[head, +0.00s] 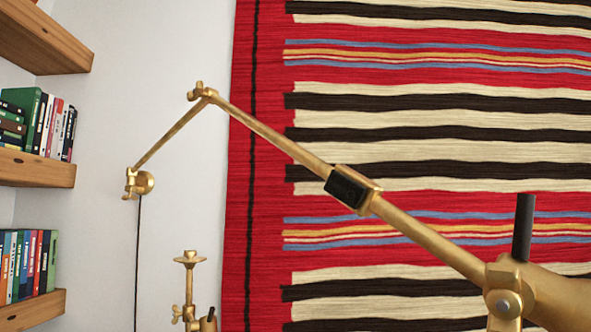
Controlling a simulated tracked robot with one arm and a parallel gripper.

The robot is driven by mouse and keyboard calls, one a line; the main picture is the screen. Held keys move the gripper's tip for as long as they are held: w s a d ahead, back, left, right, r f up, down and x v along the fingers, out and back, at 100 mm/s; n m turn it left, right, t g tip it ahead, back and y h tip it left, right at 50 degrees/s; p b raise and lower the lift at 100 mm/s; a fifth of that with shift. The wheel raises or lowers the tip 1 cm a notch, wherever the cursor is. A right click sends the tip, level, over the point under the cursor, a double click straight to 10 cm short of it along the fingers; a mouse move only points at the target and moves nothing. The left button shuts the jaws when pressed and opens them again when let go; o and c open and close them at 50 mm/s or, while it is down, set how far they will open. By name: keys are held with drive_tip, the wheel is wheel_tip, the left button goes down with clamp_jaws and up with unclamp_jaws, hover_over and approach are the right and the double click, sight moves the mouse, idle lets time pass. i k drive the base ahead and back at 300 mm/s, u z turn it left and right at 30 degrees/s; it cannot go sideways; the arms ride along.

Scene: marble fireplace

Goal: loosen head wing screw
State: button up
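A brass wall lamp crosses the head view. Its wall mount (140,183) is at the left, and a thin arm rises to an elbow joint with a small wing-shaped screw (198,90). A second arm (270,138) slopes down right through a dark-faced box (350,188) to the large brass lamp head (555,295), cut off by the frame edge. A round screw end (508,305) shows on the head joint, and a dark upright rod (523,228) stands above it. I cannot make out wings on this screw. My gripper is not in view.
A red, cream and black striped rug (420,120) hangs behind the lamp. Wooden shelves (40,168) with books (40,122) are at left. A brass fitting (190,285) with a wing-shaped part stands at bottom. A dark cord (138,260) hangs down the white wall.

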sight(504, 301)
drive_tip(key=u, duration=0.6)
drive_tip(key=k, duration=1.4)
drive_tip(key=z, duration=0.65)
drive_tip(key=i, duration=1)
drive_tip(key=u, duration=0.05)
